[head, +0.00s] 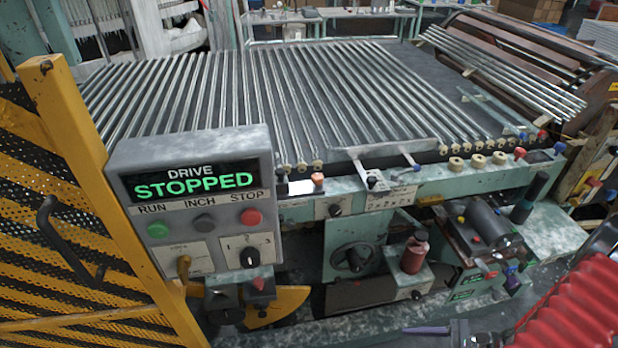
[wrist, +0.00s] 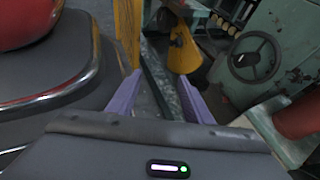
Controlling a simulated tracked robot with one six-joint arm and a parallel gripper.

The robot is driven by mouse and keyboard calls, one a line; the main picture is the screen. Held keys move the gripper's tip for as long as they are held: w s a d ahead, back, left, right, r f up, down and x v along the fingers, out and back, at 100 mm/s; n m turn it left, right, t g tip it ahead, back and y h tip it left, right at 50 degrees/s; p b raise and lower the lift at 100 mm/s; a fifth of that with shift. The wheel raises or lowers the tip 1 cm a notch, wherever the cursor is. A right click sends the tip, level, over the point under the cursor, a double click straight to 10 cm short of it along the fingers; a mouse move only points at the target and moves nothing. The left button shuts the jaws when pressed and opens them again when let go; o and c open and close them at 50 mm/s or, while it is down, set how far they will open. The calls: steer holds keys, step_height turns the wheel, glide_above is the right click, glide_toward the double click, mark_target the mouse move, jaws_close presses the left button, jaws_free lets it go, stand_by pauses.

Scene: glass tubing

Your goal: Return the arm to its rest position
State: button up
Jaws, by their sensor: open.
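My gripper (head: 428,330) shows at the bottom edge of the head view, right of centre, with a purple finger pointing left. My arm, with its red ribbed sleeve, enters at the lower right corner. In the wrist view the gripper's two purple fingers (wrist: 158,92) stand apart with nothing between them. Past the fingertips are a yellow post (wrist: 128,32), a yellow cone-like part (wrist: 184,50) and a green machine with a handwheel (wrist: 254,58). The gripper touches nothing that I can see. Most of the arm is outside the head view.
A grey control box (head: 195,160) reads "DRIVE STOPPED". A yellow mesh guard (head: 110,190) stands at left. The green machine's bed carries many glass tubes (head: 270,95).

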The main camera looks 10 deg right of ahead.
steer(key=w+a+r+n+g+h, duration=0.1)
steer(key=a+r+n+g+h, duration=0.3)
steer(key=r+n, duration=0.6)
steer(key=w+a+r+n+g+h, duration=0.15)
steer(key=r+n+h, duration=0.4)
steer(key=r, duration=0.85)
steer(key=a+r+n+t+h, duration=0.2)
steer(key=a+r+n+t, duration=0.3)
steer(key=a+r, duration=0.8)
step_height(320, 180, up, 4)
steer(key=shift+s+f+n, duration=0.2)
steer(key=shift+s+n, duration=0.25)
steer(key=shift+n, duration=0.7)
